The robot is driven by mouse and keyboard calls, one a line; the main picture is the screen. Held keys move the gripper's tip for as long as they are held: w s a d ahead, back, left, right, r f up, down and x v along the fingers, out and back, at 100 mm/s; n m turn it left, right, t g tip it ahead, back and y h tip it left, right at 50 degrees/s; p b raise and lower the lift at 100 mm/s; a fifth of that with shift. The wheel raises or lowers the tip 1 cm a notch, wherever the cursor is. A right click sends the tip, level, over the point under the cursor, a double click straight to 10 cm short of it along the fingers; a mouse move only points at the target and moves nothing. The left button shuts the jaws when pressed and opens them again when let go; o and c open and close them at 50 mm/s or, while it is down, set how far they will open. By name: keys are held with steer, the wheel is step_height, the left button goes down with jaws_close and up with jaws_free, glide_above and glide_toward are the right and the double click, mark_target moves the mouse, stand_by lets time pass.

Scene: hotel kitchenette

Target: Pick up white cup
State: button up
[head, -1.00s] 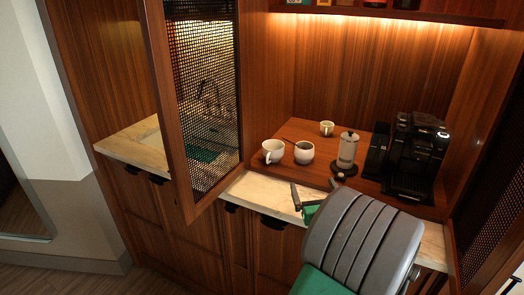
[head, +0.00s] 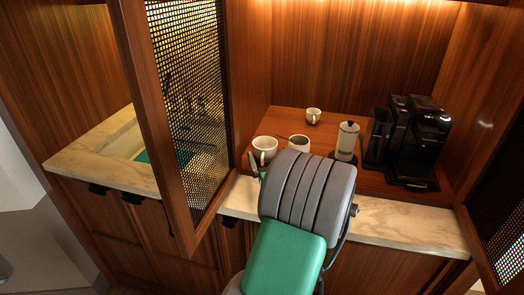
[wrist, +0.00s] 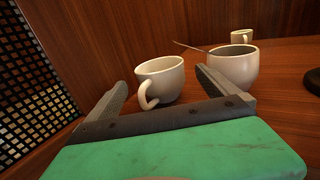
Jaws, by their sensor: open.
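A white cup (wrist: 162,80) with its handle toward me stands upright on the wooden counter (head: 284,121). It also shows in the head view (head: 264,148). My gripper (wrist: 164,86) is open in the wrist view, and the cup stands just beyond and between its fingertips, with nothing held. A second white cup (wrist: 232,66) with a spoon (wrist: 188,46) in it stands to the right, behind the right finger. A smaller white cup (wrist: 241,36) stands farther back. In the head view my arm hides most of the gripper.
A mesh cabinet door (head: 190,110) stands open left of the cups. A French press (head: 347,141) and a black coffee machine (head: 411,140) stand to the right. The marble edge (head: 400,222) runs along the front.

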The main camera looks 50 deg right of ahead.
mark_target(268, 153)
steer(key=x, duration=0.3)
steer(key=shift+w+d+f, duration=0.1)
steer(key=shift+w+d, duration=0.15)
steer(key=shift+d, duration=0.05)
steer(key=c, duration=1.6)
